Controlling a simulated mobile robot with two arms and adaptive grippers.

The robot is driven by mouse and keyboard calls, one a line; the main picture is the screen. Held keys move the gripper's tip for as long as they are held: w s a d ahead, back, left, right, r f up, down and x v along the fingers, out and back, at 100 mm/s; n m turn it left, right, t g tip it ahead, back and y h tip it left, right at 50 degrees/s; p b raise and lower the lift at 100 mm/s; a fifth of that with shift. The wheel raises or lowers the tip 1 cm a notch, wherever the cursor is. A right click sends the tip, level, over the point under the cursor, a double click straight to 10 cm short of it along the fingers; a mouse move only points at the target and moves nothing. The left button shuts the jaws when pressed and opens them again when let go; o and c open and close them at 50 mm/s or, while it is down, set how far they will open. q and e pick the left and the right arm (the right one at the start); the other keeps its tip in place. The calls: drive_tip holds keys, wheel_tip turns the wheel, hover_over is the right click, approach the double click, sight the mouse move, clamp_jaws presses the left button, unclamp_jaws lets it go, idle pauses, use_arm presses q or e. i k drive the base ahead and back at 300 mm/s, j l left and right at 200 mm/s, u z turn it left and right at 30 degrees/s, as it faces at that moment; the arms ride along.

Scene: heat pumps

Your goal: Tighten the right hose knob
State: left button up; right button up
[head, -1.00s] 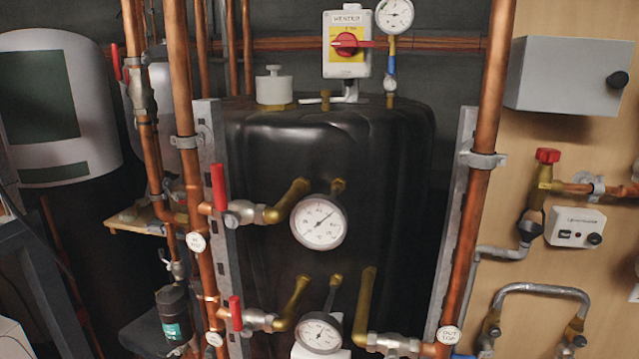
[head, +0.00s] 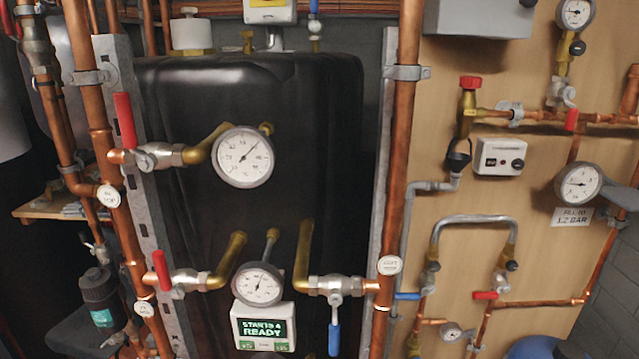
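A grey braided hose (head: 475,220) arches between two brass valves on the wooden panel, right of centre in the head view. The right hose knob (head: 512,265) is a small black knob at the lower end of the hose's right leg. A similar dark left hose knob (head: 433,266) sits at the left leg. The knobs are too small to tell how tight they are. Neither of my grippers is in view.
A red lever (head: 485,295) and a blue lever (head: 407,296) sit below the hose. A pressure gauge (head: 578,184) with a "fill to 1.2 bar" label (head: 572,217) is to the right. A vertical copper pipe (head: 400,160) and black tank (head: 300,150) stand left.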

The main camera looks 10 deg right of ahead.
sight(511, 266)
drive_tip(key=z, duration=1.4)
